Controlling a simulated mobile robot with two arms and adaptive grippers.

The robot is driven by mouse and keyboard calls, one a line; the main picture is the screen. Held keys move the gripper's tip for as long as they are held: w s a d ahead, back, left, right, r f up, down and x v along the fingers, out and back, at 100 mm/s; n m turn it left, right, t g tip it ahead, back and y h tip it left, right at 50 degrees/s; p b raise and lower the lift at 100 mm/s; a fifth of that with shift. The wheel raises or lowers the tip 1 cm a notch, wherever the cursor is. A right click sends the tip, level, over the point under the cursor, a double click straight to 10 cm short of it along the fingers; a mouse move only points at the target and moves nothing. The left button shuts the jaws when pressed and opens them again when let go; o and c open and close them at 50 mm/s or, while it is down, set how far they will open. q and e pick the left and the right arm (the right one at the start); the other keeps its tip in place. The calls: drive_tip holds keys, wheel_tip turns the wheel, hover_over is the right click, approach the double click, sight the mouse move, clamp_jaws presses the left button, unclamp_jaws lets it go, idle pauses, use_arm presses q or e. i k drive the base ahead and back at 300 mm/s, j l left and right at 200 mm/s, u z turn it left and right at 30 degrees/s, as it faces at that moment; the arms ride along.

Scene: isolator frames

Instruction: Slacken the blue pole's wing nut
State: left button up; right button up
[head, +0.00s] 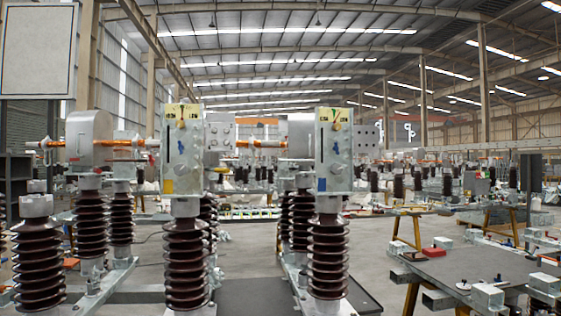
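A grey pole head box (334,155) with a small blue square (322,184) low on its front stands on a brown ribbed insulator (328,262), right of centre. I cannot tell whether that part is a wing nut. A similar box (183,150) with a yellow square (168,186) stands on another insulator (187,268) to the left. Neither of my grippers is in view.
A dark worktable (480,272) with a red box (435,252) and metal blocks stands at the right. More insulators crowd the left side. A grey blank panel (38,48) hangs at the upper left. Bare floor (375,262) shows between the blue-marked pole and the worktable.

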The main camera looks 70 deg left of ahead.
sight(335, 148)
drive_tip(key=u, duration=1.75)
